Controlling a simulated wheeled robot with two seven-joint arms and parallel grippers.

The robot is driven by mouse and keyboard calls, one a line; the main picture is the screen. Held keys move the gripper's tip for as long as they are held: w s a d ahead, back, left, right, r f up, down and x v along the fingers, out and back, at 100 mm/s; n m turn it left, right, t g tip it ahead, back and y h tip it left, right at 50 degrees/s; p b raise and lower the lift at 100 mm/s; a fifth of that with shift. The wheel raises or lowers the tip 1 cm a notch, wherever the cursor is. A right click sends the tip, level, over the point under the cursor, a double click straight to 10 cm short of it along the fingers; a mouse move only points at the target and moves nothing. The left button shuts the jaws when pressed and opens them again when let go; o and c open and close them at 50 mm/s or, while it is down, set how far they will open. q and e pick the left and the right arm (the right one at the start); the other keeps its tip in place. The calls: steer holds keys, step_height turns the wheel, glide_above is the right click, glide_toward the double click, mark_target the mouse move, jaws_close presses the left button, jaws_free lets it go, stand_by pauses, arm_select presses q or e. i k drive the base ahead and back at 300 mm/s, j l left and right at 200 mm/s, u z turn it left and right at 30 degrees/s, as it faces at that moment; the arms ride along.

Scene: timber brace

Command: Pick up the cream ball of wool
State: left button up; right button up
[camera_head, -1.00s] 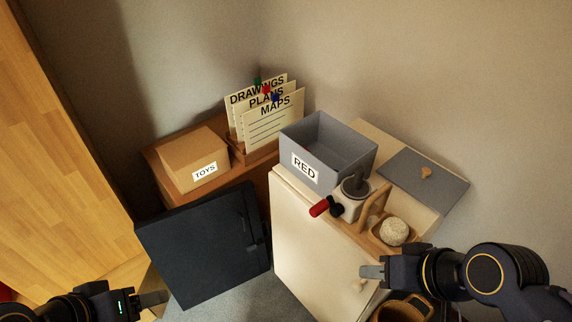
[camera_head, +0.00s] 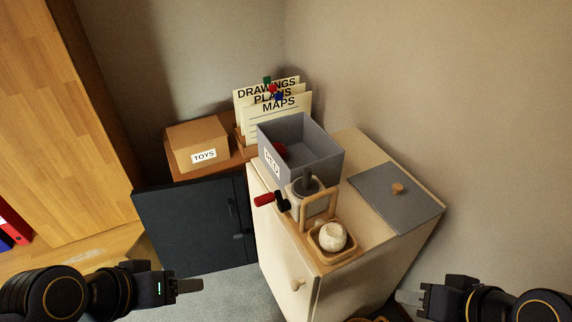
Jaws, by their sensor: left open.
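The cream ball of wool (camera_head: 332,236) sits in a small wooden tray (camera_head: 318,253) at the front end of the cream cabinet top. My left gripper (camera_head: 190,286) is open and empty, low and left of the cabinet, well apart from the ball. My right gripper (camera_head: 408,297) is at the lower right, in front of and right of the cabinet, also apart from the ball. Its finger gap cannot be made out.
A grey box labelled RED (camera_head: 321,138) and a grinder with a red-handled crank (camera_head: 301,194) stand behind the ball. A grey lid with a knob (camera_head: 395,198) lies to the right. A dark open door (camera_head: 190,228) and a TOYS box (camera_head: 197,144) are left.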

mark_target(332, 236)
steer(key=z, duration=0.35)
steer(key=j+z, duration=0.15)
steer(key=z, duration=0.15)
steer(key=j+z, duration=0.1)
steer(key=z, duration=0.25)
steer(key=j+z, duration=0.45)
steer(key=j, duration=0.3)
steer(key=j+z, duration=0.45)
steer(key=j, duration=0.25)
steer(key=j+z, duration=0.1)
steer(key=j, duration=1.15)
steer(key=i, duration=0.05)
